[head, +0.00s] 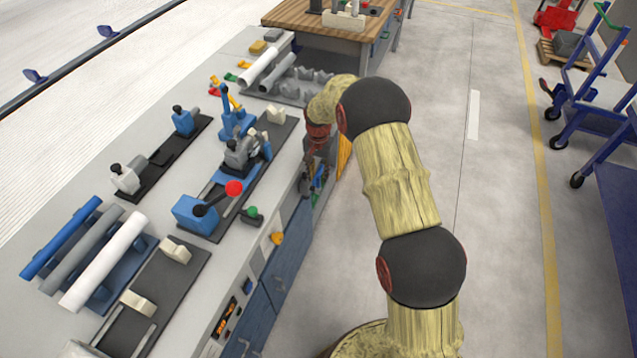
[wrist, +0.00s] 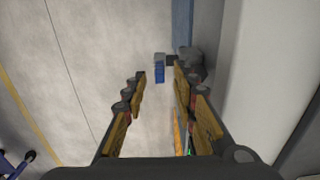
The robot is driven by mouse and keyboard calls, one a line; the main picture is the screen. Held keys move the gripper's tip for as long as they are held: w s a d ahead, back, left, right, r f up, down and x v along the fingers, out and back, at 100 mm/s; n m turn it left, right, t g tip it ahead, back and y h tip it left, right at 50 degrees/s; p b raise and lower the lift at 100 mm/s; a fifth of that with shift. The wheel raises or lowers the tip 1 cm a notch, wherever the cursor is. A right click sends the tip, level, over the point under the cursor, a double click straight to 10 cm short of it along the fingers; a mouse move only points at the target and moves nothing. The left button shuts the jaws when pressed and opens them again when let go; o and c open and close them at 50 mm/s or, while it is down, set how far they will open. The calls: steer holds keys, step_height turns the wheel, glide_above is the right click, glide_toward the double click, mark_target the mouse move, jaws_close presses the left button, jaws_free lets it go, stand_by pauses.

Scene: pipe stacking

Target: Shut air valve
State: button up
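My gripper (wrist: 160,82) is open and empty, with its two fingers apart, and points down along the front side of the bench. In the wrist view, a small blue handle (wrist: 159,73) with a grey end shows between and beyond the fingertips, joined to a dark fitting (wrist: 187,60) at the bench side; it looks like the air valve. The fingers do not appear to touch it. In the head view, my gripper (head: 316,178) hangs beside the bench front, and the valve cannot be made out clearly there.
The bench (head: 145,110) carries several pipes, blue and grey fixtures and a red-knobbed lever (head: 233,188). A wooden-topped table (head: 300,20) stands beyond it. The floor (head: 490,200) right of my arm is clear up to a blue cart (head: 600,110).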

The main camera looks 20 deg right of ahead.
mark_target(318, 186)
step_height(318, 186, down, 4)
steer(key=shift+f+b, duration=0.2)
steer(key=shift+b, duration=0.4)
steer(key=shift+c, duration=0.8)
jaws_close()
